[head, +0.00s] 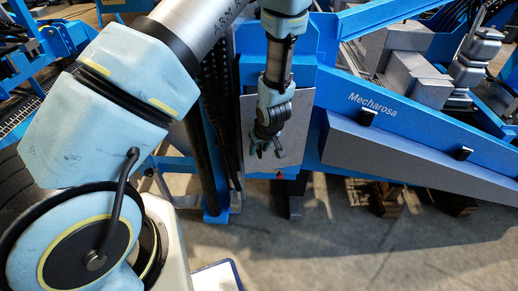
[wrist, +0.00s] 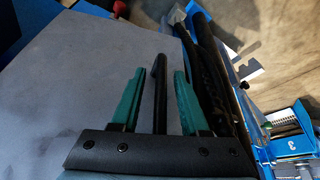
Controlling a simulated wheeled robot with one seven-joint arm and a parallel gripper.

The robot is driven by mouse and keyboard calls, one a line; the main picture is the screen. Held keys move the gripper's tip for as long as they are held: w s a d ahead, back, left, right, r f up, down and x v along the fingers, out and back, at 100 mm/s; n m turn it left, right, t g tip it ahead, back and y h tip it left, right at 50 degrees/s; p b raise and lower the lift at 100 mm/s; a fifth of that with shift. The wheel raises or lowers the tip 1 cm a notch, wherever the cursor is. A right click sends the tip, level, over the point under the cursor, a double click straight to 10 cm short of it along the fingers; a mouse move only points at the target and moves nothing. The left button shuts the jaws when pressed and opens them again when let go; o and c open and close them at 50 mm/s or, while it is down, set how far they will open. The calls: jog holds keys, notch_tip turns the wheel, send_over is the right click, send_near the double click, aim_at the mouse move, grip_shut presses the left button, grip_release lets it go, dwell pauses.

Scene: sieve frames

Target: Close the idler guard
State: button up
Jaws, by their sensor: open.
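A flat grey panel (head: 293,140), which I take to be the idler guard, stands on the blue machine behind my gripper (head: 267,148). In the wrist view the panel (wrist: 90,70) fills the left and middle. A black bar, seemingly its handle (wrist: 160,85), lies between the two green fingers of my gripper (wrist: 158,80). The fingers are open, with a visible gap on each side of the bar. I cannot tell how far the panel stands from its frame. Its hinge is not clear.
Black hoses (wrist: 205,75) run just past the panel's right edge in the wrist view. A blue beam (head: 400,113) marked Mecharosa and a long grey cover (head: 410,155) with black latches extend to the right. Concrete floor (head: 340,250) is clear in front.

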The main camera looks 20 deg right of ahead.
grip_shut()
dwell(1.3)
